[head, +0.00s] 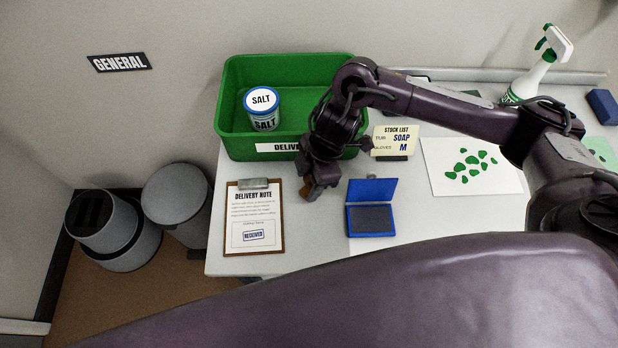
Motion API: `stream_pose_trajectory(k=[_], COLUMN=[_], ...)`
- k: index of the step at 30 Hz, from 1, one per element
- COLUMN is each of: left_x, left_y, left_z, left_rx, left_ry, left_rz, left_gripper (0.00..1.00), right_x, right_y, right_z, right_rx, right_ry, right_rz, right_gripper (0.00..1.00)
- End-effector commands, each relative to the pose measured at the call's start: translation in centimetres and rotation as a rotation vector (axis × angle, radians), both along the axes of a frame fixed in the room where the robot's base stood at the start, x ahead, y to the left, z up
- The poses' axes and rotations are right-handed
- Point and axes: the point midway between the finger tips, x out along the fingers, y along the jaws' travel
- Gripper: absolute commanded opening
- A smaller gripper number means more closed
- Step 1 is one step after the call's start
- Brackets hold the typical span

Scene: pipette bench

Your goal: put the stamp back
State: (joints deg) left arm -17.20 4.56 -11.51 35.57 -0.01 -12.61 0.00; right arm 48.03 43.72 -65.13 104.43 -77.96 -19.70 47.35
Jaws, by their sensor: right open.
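My right gripper (318,188) reaches down over the white table between the clipboard and the blue ink pad. It is open. A small brown piece (306,190), which looks like the stamp's wooden part, shows right at its fingertips. The fingers hide most of it, and I cannot tell whether it touches the table. The ink pad (370,219) lies with its blue lid raised, just right of the gripper. The clipboard (281,230) holds a delivery note with a blue RECEIVED mark near its bottom. My left gripper is not in view.
A green delivery bin (228,128) with a salt can (262,108) stands behind the gripper. A stock list card (396,141), a sheet with green blots (461,180) and a spray bottle (532,75) are to the right. Grey bins (176,203) stand on the floor at left.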

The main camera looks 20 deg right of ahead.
Motion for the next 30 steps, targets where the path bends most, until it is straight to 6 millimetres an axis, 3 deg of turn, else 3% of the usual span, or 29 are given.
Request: stream_pose_trajectory(k=[8, 15, 21, 30], left_x=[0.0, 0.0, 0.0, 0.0], left_y=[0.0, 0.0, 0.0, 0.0], left_z=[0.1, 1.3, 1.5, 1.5], left_rx=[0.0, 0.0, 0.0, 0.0], left_ry=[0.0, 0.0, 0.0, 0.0], left_rz=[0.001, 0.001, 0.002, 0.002], left_gripper=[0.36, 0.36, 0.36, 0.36], right_x=[0.2, 0.2, 0.1, 0.1], right_y=[-1.5, -2.7, -3.2, -3.2], right_z=[5.1, 9.7, 11.3, 11.4], right_rx=[-0.001, -0.002, -0.001, 0.0], right_ry=[-0.008, -0.006, -0.003, 0.0], right_rz=[0.001, -0.001, 0.0, 0.0], right_gripper=[0.51, 0.51, 0.51, 0.51])
